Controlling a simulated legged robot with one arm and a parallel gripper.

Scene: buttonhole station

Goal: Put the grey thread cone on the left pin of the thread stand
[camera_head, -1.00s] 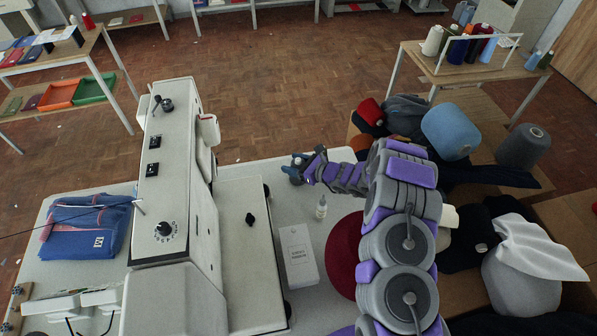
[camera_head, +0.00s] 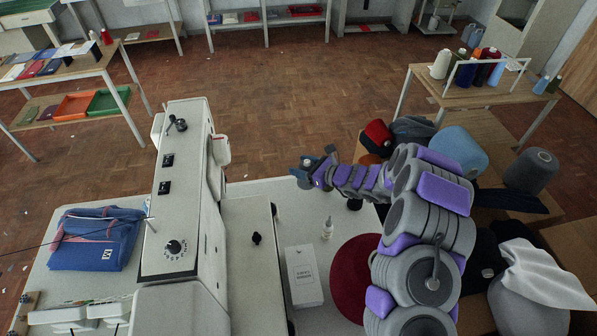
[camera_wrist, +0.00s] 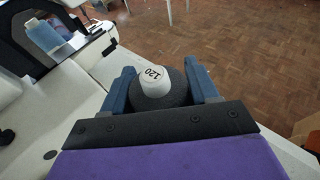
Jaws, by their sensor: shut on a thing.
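My gripper (camera_wrist: 160,90) is shut on the grey thread cone (camera_wrist: 175,98), dark grey with a white top marked 120, in the wrist view. The blue fingers grip it from both sides, and its lower part is hidden behind the gripper's dark edge. In the head view my gripper (camera_head: 308,172) is over the back part of the white table, right of the sewing machine (camera_head: 180,200); the cone is hard to make out there. I cannot pick out the thread stand or its left pin with certainty in either view.
Several cones stand on a table (camera_head: 425,80) at back right.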

